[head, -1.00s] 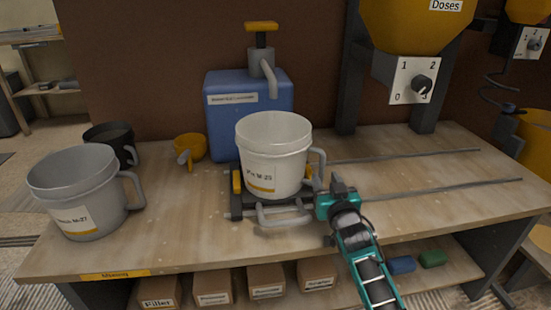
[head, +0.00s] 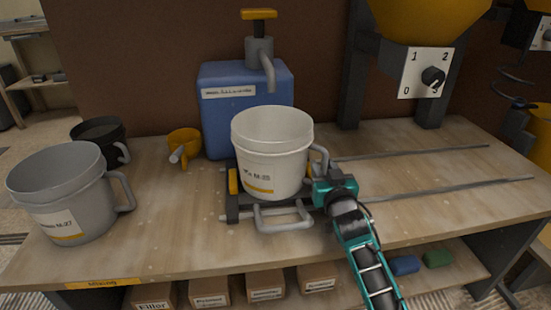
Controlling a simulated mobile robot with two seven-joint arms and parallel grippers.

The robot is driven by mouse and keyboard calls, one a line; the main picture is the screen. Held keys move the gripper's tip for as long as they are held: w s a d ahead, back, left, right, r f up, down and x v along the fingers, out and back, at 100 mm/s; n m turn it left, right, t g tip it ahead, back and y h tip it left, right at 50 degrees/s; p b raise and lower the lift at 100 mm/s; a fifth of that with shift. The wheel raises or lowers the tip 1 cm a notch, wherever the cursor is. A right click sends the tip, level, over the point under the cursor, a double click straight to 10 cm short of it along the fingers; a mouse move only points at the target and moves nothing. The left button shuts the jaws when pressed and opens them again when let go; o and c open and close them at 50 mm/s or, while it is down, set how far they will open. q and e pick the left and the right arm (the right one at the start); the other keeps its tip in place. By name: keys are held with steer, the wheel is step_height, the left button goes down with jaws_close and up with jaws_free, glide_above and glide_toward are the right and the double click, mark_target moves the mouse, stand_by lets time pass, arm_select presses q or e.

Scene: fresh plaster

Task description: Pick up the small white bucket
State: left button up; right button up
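The small white bucket (head: 271,158) stands upright on a dark low carriage (head: 232,212) with a grey bar handle, near the middle of the bench. Its label has a yellow strip, and its grey side handle (head: 320,158) points right. My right gripper (head: 322,184), teal and dark, is at the lower part of that handle. Its fingertips are small and partly hidden, so I cannot tell whether they are closed on the handle. My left gripper is not in view.
A larger grey bucket (head: 64,196) stands at the left, with a dark bucket (head: 97,137) and a yellow scoop (head: 184,141) behind. A blue pump canister (head: 226,122) is close behind the white bucket. A yellow hopper (head: 425,18) overhangs two rails. The bench's right side is clear.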

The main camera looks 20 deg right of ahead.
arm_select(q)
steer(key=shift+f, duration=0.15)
arm_select(e)
jaws_close()
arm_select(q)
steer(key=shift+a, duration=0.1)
arm_select(e)
steer(key=shift+r, duration=0.15)
